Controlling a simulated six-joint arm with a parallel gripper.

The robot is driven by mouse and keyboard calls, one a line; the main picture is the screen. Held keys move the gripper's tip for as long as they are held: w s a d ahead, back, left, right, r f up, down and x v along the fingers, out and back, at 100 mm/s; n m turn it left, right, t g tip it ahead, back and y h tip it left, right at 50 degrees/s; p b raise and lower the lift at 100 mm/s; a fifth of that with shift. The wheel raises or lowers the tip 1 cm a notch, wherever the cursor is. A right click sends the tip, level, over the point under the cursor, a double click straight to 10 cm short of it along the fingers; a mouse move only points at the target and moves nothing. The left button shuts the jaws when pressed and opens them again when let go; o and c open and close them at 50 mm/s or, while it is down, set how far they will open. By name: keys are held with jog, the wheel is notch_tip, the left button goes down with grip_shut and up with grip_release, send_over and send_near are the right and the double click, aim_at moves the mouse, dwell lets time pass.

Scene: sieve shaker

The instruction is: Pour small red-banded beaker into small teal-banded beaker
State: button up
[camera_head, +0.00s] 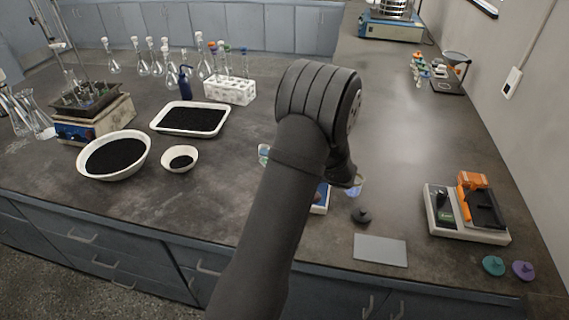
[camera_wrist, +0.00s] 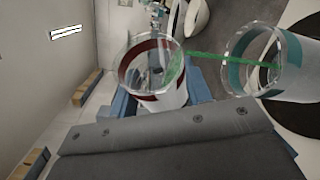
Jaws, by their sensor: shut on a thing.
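The small red-banded beaker (camera_wrist: 152,80) is clear glass with a dark red band. In the wrist view it is in the grip of my gripper (camera_wrist: 162,98), just beyond the grey gripper body. The small teal-banded beaker (camera_wrist: 268,62) is to its right in that view, apart from it, with its mouth facing the red-banded one. A thin bright green stream runs from the red-banded beaker's rim into the teal-banded beaker's mouth. Green also shows inside the red-banded beaker. In the head view my arm hides most of this area; glass (camera_head: 356,186) shows below the wrist, its band unclear.
A blue-and-white device (camera_head: 320,199) is partly behind my arm. A dark grey knobbed piece (camera_head: 361,215) and a grey plate (camera_head: 380,250) lie near the front edge. Another piece of glassware (camera_head: 264,153) stands left of my arm. An orange-and-black device (camera_head: 468,210) stands at the right.

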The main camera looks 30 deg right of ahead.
jog(key=shift+w+d+r+m+t+y, duration=0.15)
jog(key=shift+r+m+t, duration=0.15)
jog(key=shift+m, duration=0.4)
jog(key=shift+s+d+r+m+t+y, duration=0.1)
jog(key=shift+r+m+t, duration=0.2)
jog(key=shift+m, duration=0.4)
jog(key=shift+w+d+r+m+t+y, duration=0.15)
jog(key=shift+r+m+t, duration=0.15)
jog(key=shift+m, duration=0.4)
dwell(4.7)
jog(key=shift+s, duration=0.1)
jog(key=n, duration=0.1)
jog(key=f+n+g, duration=0.1)
jog(key=n, duration=0.1)
jog(key=shift+a+f, duration=0.1)
jog(key=shift+a, duration=0.3)
jog(key=shift+s+f+n+g+h, duration=0.1)
jog(key=shift+f+n+g+h, duration=0.3)
jog(key=shift+n, duration=0.5)
jog(key=shift+r, duration=0.1)
